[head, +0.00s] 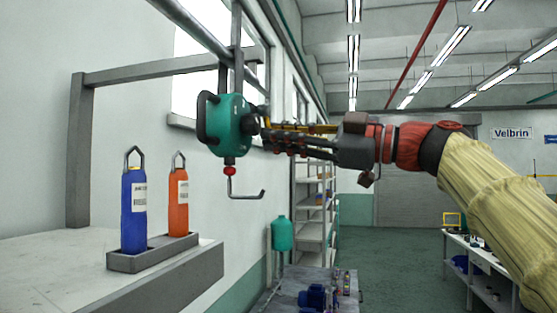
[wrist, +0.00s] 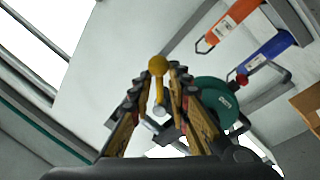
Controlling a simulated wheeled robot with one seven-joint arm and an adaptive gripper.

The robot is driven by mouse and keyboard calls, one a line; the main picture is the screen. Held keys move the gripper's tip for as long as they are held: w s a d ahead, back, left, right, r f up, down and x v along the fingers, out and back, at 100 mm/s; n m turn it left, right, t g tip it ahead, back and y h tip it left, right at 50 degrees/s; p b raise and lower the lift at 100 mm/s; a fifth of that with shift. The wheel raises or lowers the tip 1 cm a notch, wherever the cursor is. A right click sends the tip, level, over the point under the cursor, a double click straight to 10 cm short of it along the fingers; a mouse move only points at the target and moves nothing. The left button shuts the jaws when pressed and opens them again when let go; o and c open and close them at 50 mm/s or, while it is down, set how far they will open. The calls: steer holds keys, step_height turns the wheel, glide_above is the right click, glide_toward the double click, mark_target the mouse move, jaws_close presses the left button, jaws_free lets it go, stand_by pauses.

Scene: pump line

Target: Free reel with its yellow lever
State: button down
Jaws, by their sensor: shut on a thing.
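The reel (head: 228,125) is a teal round housing with dark parts, hung from a grey overhead frame. A red stop (head: 230,171) and a grey hook (head: 247,194) hang below it. In the wrist view the reel (wrist: 215,98) is partly hidden behind the right finger. The yellow lever (wrist: 159,90) with its round knob (wrist: 157,66) stands between my fingertips. My gripper (head: 268,138) reaches in from the right at the reel's right side, shut on the lever. It also shows in the wrist view (wrist: 160,78). In the head view the fingers make the lever hard to pick out.
A blue cylinder (head: 134,212) and an orange cylinder (head: 178,200), each with a top loop, stand in grey holders on a bench (head: 60,270) at left. Grey frame bars (head: 150,71) run above. A shelf rack (head: 312,210) stands behind; floor at right centre is clear.

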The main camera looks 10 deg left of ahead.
steer(key=shift+w+r+n+g+y+b, duration=0.1)
steer(key=shift+w+r+n+g+b, duration=0.2)
steer(key=shift+n, duration=0.4)
steer(key=shift+w+r+n+g+y+b, duration=0.1)
steer(key=shift+n+b, duration=0.25)
steer(key=shift+n, duration=0.35)
steer(key=shift+w+r+n+g+y+b, duration=0.1)
steer(key=shift+w+r+n+b, duration=0.2)
steer(key=shift+n, duration=0.4)
steer(key=shift+s, duration=0.2)
steer(key=c, duration=1.9)
jaws_free()
steer(key=shift+w+d+f, duration=0.1)
steer(key=v, duration=1.2)
